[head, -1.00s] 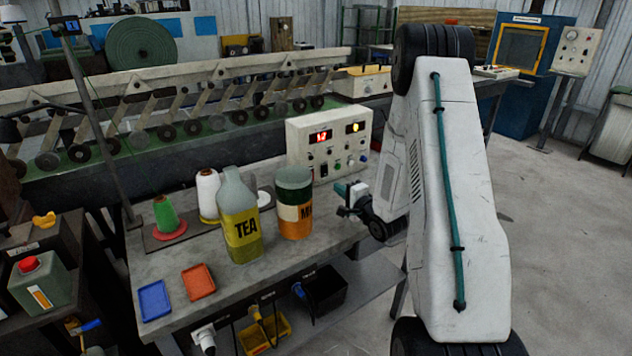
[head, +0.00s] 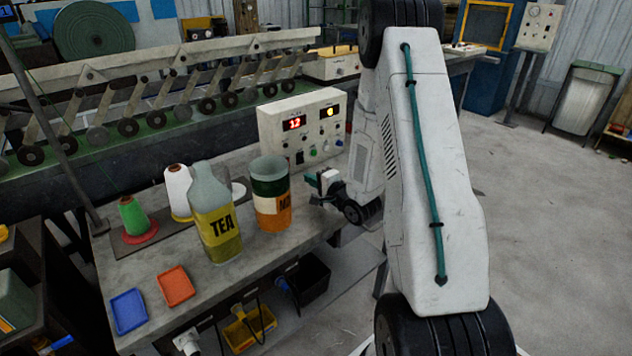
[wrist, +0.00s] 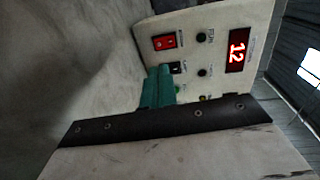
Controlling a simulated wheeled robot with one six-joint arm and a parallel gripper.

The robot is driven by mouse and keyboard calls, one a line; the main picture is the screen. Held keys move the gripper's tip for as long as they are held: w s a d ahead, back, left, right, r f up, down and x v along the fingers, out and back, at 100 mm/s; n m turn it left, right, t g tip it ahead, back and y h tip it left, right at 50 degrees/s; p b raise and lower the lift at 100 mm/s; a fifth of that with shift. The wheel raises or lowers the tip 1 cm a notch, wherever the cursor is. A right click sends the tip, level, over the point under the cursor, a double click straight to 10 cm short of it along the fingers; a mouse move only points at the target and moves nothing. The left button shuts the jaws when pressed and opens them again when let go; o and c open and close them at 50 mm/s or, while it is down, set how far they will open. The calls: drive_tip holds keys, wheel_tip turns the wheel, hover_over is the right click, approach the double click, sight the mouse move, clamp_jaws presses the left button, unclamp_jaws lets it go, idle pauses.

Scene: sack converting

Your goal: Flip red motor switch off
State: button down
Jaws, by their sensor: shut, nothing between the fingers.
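The red switch (wrist: 165,41) is a rocker in a black frame on the face of a pale control box, plain in the wrist view. In the head view the control box (head: 280,118) stands at the back of the grey bench, but I cannot make out the red switch there. My gripper (wrist: 158,88) shows as teal fingers, closed together and empty, pointing at the panel. In the wrist view the tips lie below the red switch, close to a smaller black switch (wrist: 175,67). Contact cannot be told. In the head view my gripper (head: 322,183) is right of the striped mug.
A striped mug (head: 271,205) and a TEA bottle (head: 217,225) stand on the bench in front of the box. Thread cones (head: 178,190), a blue tray (head: 129,312) and an orange tray (head: 175,287) lie further left. Open floor is at right.

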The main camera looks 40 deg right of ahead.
drive_tip(key=w, duration=0.6)
drive_tip(key=w+f, duration=0.1)
drive_tip(key=w, duration=0.2)
drive_tip(key=shift+w+a+f, duration=0.1)
drive_tip(key=shift+w+a, duration=0.05)
